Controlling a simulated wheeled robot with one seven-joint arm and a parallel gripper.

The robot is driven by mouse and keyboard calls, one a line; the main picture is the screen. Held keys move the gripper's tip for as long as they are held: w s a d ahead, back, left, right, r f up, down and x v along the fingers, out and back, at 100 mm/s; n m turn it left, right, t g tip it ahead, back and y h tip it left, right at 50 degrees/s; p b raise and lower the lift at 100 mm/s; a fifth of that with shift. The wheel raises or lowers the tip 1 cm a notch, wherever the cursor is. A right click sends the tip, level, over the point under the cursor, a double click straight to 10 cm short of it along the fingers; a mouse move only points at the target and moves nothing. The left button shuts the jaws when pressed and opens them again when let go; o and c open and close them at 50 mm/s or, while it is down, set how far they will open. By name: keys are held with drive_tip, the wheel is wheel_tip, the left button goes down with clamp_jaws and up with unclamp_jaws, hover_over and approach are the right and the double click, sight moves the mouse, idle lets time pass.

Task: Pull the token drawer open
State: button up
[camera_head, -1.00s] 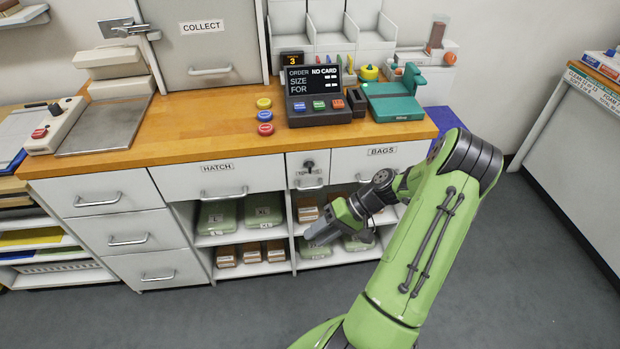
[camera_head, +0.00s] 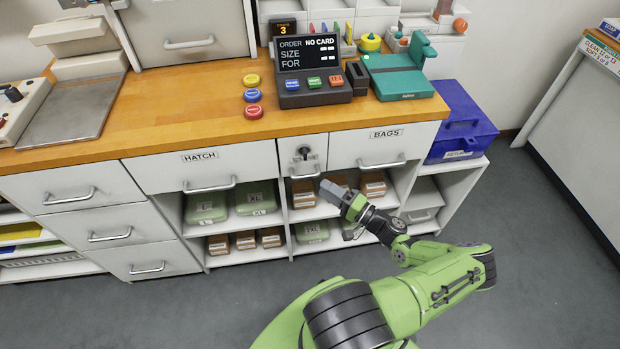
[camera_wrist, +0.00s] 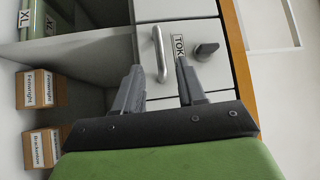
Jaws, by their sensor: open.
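The token drawer (camera_head: 312,165) is the narrow white drawer between the wider HATCH and BAGS drawers, and it looks shut. It has a dark key or knob (camera_head: 303,153) in its upper part and a silver bar handle (camera_head: 305,176) low down. My gripper (camera_head: 326,188) is just in front of and slightly right of the handle. In the wrist view my gripper (camera_wrist: 160,78) is open and empty, its fingertips pointing at the handle, which looks just ahead of them.
The HATCH drawer (camera_head: 165,170) and BAGS drawer (camera_head: 350,150) have similar handles on either side. Open shelves with green packs (camera_head: 205,206) and brown boxes (camera_head: 374,186) lie below. A blue bin (camera_head: 462,125) stands right. The floor in front is clear.

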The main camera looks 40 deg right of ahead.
approach(293, 164)
drive_tip(key=w, duration=0.2)
drive_tip(key=w+a+f, duration=0.1)
drive_tip(key=shift+w, duration=0.25)
clamp_jaws()
